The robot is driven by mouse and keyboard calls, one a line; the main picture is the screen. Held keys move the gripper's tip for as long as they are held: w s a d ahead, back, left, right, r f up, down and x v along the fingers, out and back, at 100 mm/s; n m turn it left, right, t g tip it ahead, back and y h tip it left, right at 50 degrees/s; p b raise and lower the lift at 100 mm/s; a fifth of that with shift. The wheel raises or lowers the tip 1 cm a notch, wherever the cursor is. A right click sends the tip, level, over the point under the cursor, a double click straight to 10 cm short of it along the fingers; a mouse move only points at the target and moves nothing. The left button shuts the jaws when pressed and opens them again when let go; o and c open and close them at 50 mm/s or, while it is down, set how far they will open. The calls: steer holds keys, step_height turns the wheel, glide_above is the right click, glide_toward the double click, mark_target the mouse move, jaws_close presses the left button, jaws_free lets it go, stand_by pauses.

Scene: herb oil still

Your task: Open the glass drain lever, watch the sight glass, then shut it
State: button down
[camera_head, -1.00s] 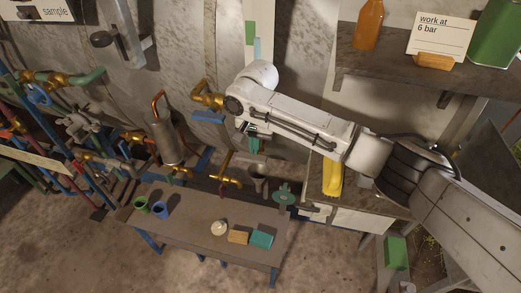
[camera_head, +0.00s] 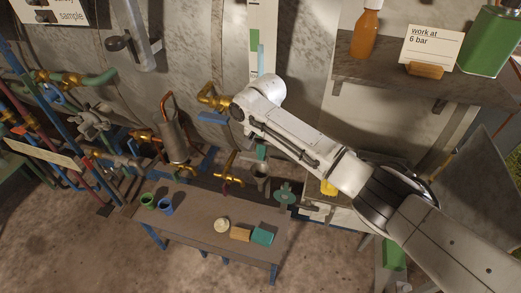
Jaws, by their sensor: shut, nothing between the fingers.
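A pale upright gauge strip with a green patch (camera_head: 254,11) and a light blue bar stands on the back wall, above the end of my arm. I cannot tell for sure that it is the sight glass. A brass tap with a bent spout (camera_head: 213,97) sits just left of my arm's end. Lower brass pipework (camera_head: 228,172) with a small red part stands behind the bench. I cannot tell which handle is the drain lever. My arm reaches in from the right, and its end link hides my gripper. A small teal piece (camera_head: 262,152) shows just below the arm.
A low bench (camera_head: 190,218) holds a green cup (camera_head: 147,201), a blue cup (camera_head: 165,206), a round pale item and two blocks. A shelf (camera_head: 400,85) with bottles is upper right. Pipes and valves crowd the left.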

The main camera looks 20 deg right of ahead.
step_height(320, 180, up, 4)
steer(key=p, duration=0.3)
steer(key=shift+r, duration=0.1)
step_height(320, 180, up, 10)
steer(key=b, duration=0.2)
steer(key=s+a+f+n+y, duration=0.1)
steer(key=s+a+f+n, duration=0.15)
steer(key=s+f, duration=0.6)
steer(key=s+a+f+n+y, duration=0.2)
steer(key=s+a+f, duration=0.2)
steer(key=s+f, duration=0.5)
steer(key=s+d+f+h, duration=0.1)
steer(key=s+d, duration=0.3)
steer(key=s, duration=0.4)
steer(key=s+d+f+n+h+b, duration=0.1)
steer(key=s+d+f, duration=0.2)
steer(key=s, duration=0.6)
steer(key=s+d+f+n+h, duration=0.1)
steer(key=s+d+f, duration=0.1)
steer(key=s+d, duration=0.4)
steer(key=s, duration=0.3)
steer(key=shift+s+d+f+t+h, duration=0.15)
steer(key=shift+d+t+h, duration=0.15)
steer(key=shift+d, duration=0.05)
